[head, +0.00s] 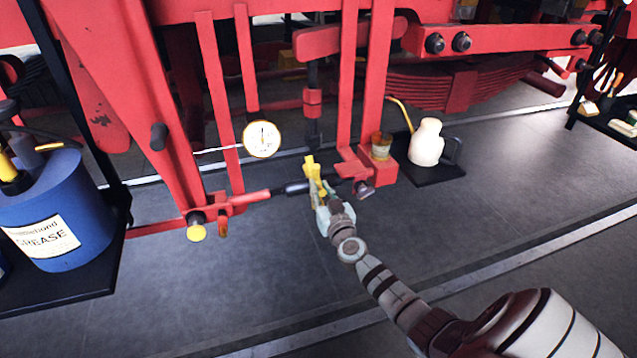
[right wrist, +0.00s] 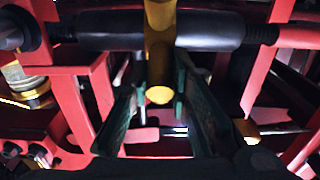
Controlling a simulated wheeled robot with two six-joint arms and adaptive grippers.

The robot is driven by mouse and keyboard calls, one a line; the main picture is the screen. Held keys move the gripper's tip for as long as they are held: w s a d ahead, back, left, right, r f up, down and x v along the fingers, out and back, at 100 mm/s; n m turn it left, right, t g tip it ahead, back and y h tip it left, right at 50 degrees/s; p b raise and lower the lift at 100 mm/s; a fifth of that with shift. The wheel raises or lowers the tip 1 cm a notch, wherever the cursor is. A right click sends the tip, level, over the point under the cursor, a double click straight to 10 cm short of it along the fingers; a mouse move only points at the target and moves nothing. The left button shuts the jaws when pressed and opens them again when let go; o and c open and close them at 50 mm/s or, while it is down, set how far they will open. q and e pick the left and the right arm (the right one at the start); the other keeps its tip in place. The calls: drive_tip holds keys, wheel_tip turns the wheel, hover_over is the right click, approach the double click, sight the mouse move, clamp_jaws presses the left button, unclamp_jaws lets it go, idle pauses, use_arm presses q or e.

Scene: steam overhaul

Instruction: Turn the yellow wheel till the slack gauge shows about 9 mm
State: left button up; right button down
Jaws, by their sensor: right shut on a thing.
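The yellow wheel (head: 311,167) sits on a dark sleeve of the horizontal rod, low between the red frames. In the right wrist view a yellow bar of it (right wrist: 160,55) with a rounded end comes down between the fingers. My right gripper (head: 321,188) is shut on this yellow part from the near side; its fingers (right wrist: 160,98) flank the bar in the right wrist view. The slack gauge (head: 262,138) is a round white dial with a brass rim, left of the wheel; its dark needle points about upward, but its figures are too small to read. My left gripper is not in view.
A blue grease drum (head: 50,210) stands on a black tray at the left. A white oil can (head: 426,143) stands on a black mat at the right. Bare grey floor (head: 230,290) lies in front.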

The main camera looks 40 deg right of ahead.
drive_tip(key=shift+s+f, duration=0.2)
drive_tip(key=shift+f, duration=0.5)
wheel_tip(320, 180, down, 4)
drive_tip(key=b, duration=0.3)
drive_tip(key=shift+a+r+b, duration=0.1)
drive_tip(key=shift+r+b, duration=0.1)
drive_tip(key=shift+b, duration=0.2)
drive_tip(key=shift+w+f, duration=0.15)
drive_tip(key=shift+f, duration=0.1)
drive_tip(key=shift+r, duration=0.1)
